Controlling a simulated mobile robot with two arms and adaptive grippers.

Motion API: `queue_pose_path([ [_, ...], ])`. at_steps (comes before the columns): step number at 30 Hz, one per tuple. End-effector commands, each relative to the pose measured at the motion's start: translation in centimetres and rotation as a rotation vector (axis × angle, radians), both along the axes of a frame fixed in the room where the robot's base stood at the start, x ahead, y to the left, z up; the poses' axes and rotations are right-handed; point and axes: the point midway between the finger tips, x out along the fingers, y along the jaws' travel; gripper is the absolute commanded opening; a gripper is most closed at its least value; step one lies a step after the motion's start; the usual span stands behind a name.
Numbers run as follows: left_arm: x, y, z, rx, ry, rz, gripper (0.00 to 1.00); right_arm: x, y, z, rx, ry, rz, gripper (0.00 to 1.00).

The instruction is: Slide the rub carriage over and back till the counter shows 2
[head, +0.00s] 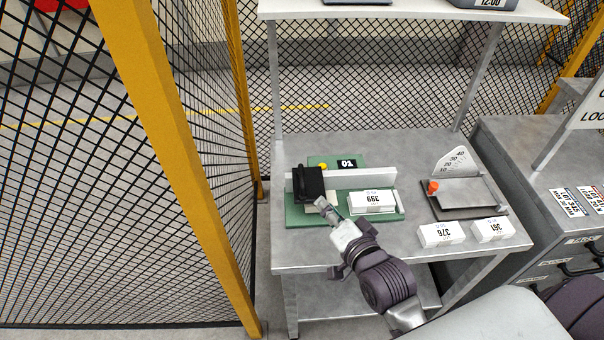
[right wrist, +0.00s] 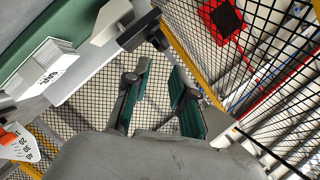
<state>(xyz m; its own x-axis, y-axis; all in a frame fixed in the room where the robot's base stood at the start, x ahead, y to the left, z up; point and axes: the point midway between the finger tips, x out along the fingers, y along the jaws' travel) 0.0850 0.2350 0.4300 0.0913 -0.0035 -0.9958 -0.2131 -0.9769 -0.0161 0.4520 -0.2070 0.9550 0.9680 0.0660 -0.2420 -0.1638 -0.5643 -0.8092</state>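The black rub carriage (head: 309,184) sits at the left end of the pale rail (head: 350,177) on the green base (head: 298,219). The counter (head: 347,163) behind the rail reads 01. A white block marked 399 (head: 373,202) lies on the base to the right of the carriage. My right gripper (head: 323,204) is just in front of the carriage; I cannot tell whether it touches. In the right wrist view its fingers (right wrist: 158,85) are apart with nothing between them, and a black part, likely the carriage (right wrist: 139,31), shows beyond. My left gripper is not in view.
White blocks 376 (head: 441,233) and 361 (head: 493,229) lie at the bench's right front. A dial fixture with an orange knob (head: 433,187) stands behind them. A yellow-posted mesh fence (head: 190,150) runs close along the left. A shelf (head: 400,10) is overhead.

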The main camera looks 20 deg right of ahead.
Motion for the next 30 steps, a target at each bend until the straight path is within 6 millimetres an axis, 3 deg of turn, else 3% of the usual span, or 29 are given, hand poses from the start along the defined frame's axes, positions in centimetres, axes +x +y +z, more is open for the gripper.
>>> queue_pose_path([
  [8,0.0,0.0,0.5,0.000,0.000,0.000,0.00,2.8,0.1,0.2,0.035,-0.033,-0.010,0.25],
  [21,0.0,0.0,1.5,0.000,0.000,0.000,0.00,11.4,0.7,-1.7,0.032,-0.030,-0.009,0.25],
  [30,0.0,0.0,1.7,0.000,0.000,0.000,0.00,13.7,0.8,-2.4,0.033,-0.028,-0.009,0.25],
])
